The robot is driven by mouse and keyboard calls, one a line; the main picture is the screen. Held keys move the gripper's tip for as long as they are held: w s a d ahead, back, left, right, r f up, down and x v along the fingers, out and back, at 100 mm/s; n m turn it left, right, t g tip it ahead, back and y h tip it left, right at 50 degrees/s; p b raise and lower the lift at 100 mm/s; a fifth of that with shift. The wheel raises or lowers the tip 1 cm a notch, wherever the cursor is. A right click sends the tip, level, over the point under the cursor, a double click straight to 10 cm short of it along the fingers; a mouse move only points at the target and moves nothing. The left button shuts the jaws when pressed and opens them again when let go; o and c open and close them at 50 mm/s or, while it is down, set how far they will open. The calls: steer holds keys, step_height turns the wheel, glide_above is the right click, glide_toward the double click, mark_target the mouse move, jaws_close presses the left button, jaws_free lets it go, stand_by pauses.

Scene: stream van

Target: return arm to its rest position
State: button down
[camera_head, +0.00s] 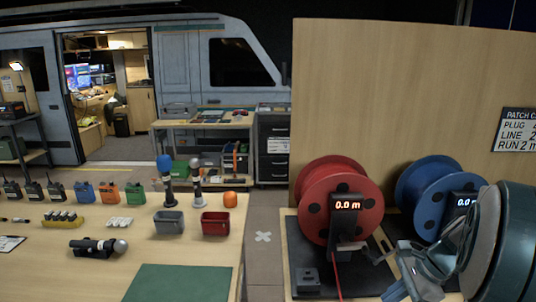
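My arm comes in at the lower right, with a large rounded link in front of the blue cable reel (428,190). My gripper (410,278) shows at the lower right, low in front of the reels and partly cut by the bottom edge. Its fingers are seen at a slant and overlap the bench gear behind, so I cannot tell whether they are open or shut. I see no object clearly held in it.
A red cable reel (330,203) with a 0.0 m display stands left of my gripper, before a wooden panel (400,90). A table (150,235) at left holds radios, microphones, a grey bin (169,222) and a red bin (215,223). Floor (263,262) shows between the benches.

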steer(key=s+a+r+n+h, duration=0.1)
steer(key=s+a+n+h, duration=0.1)
steer(key=s+a+n, duration=0.3)
steer(key=s+a+r+n+h, duration=0.2)
steer(key=s+a+n, duration=0.4)
steer(key=a+n, duration=0.3)
steer(key=n+h, duration=0.1)
steer(key=n, duration=0.3)
steer(key=shift+r+t, duration=0.25)
steer(key=shift+t, duration=0.15)
steer(key=shift+s, duration=0.1)
